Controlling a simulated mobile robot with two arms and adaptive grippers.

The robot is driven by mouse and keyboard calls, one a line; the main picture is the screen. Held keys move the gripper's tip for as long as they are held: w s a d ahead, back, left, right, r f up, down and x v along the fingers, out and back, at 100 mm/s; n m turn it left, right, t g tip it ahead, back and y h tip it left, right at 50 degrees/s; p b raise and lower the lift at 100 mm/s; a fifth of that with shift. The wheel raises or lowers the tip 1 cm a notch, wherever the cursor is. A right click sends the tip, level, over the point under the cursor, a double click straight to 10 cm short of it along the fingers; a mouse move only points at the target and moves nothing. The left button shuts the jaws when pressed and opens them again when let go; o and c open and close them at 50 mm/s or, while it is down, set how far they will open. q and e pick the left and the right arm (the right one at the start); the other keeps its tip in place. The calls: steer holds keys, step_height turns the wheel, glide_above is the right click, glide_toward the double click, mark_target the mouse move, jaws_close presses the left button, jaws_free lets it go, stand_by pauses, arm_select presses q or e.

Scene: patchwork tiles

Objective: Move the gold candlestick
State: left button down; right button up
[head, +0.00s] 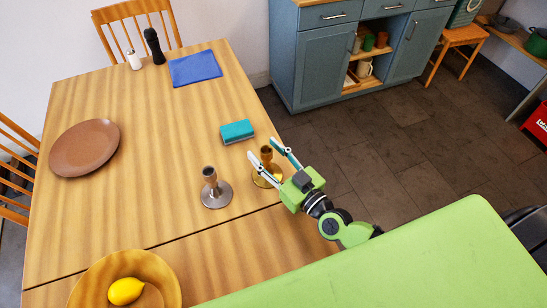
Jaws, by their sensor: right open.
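The gold candlestick (267,177) stands upright on the wooden table (160,212) near its right edge. My right gripper (268,152) comes from the lower right and is open, with one finger on each side of the candlestick's upper part in the picture. I cannot tell whether the fingers touch it. Part of the candlestick's round base is hidden by the gripper. A silver candlestick (214,189) stands upright just left of the gold one. My left gripper is not in view.
A teal block (236,132) lies just behind the candlesticks. A brown plate (84,148), a blue cloth (195,68), a white shaker (134,60) and a black mill (154,46) are farther back. A wooden bowl (164,279) with a lemon (126,291) is at front left. The table's middle is clear.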

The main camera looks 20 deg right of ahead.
steer(key=shift+w, duration=0.1)
jaws_close()
steer(key=s+a+p, duration=0.2)
steer(key=s+a, duration=0.3)
steer(key=s, duration=0.8)
steer(key=s+a+p, duration=0.3)
steer(key=s+a, duration=0.2)
steer(key=s, duration=0.7)
steer(key=shift+s, duration=0.35)
stand_by(1.4)
steer(key=shift+c, duration=0.2)
jaws_free()
steer(key=shift+s, duration=0.1)
